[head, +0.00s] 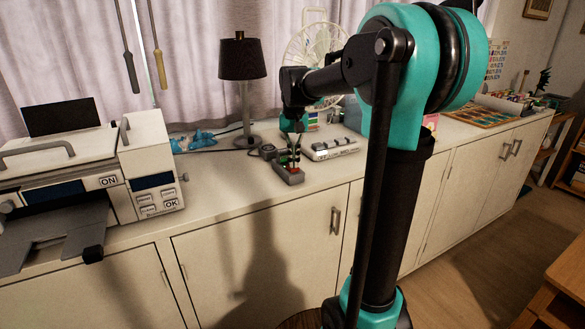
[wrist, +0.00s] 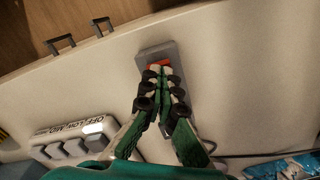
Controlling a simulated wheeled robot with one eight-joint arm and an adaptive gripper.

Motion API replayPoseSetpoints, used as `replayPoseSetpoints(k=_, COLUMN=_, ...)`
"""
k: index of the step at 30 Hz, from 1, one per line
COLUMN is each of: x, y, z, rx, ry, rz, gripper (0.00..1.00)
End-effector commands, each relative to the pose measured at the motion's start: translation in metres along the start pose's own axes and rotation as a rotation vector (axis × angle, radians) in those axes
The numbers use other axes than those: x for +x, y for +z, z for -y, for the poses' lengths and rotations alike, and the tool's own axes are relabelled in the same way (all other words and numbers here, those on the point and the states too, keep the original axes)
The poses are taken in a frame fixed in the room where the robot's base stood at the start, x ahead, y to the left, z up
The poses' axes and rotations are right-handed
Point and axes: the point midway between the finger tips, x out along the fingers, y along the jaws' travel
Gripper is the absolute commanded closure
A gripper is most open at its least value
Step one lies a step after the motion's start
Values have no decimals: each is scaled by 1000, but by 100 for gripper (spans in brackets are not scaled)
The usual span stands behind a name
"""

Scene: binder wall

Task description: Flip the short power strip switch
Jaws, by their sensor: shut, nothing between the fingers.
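The short power strip (head: 292,179) is a small grey block lying on the white cabinet top, near its front edge. It also shows in the wrist view (wrist: 153,51), where a red switch (wrist: 158,63) is visible at its far end. My gripper (head: 292,163) points down over the strip. In the wrist view, my gripper's fingertips (wrist: 161,73) are together with nothing between them, right at the red switch. They partly cover the switch and most of the strip. I cannot tell whether they touch it or which way the switch is set.
A white fan base with several buttons (head: 332,149) stands just right of the strip, also in the wrist view (wrist: 74,141). A lamp (head: 243,75) stands behind. A printer (head: 90,165) is at left. A dark cable (wrist: 250,155) runs beside the strip.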

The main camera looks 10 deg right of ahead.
Motion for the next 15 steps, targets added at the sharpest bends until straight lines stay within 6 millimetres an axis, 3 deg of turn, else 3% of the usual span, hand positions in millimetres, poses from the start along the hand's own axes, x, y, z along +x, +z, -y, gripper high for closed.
replayPoseSetpoints(k=15, x=7, y=0, z=0, rx=0, ry=0, rz=0, gripper=100)
